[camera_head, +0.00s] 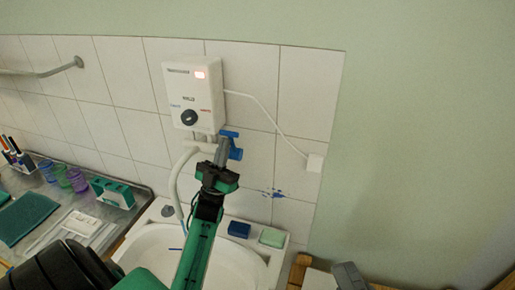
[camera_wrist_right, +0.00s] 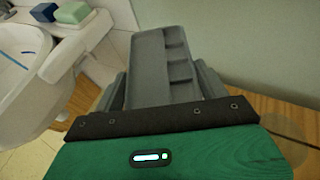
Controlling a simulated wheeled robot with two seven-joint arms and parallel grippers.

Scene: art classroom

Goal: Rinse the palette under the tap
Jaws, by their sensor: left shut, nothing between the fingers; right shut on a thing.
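The tap's blue handle (camera_head: 234,148) is below the white water heater (camera_head: 194,95) on the tiled wall. My left gripper (camera_head: 222,152) is shut and empty, its tips at the handle; whether they touch it I cannot tell. A white curved pipe (camera_head: 175,180) hangs over the white basin (camera_head: 237,265), partly behind my left arm. I cannot make out running water. In the right wrist view, my right gripper (camera_wrist_right: 160,88) is shut on the palette (camera_wrist_right: 150,62), a grey tray with small compartments. The palette is right of the basin (camera_wrist_right: 20,62), not over it.
A blue block (camera_head: 239,229) and a green block (camera_head: 272,238) lie on the basin's right rim. On the left, a metal table (camera_head: 60,207) holds cups, brushes, a green rack (camera_head: 113,193) and a dark green cloth. Wooden furniture stands right of the basin.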

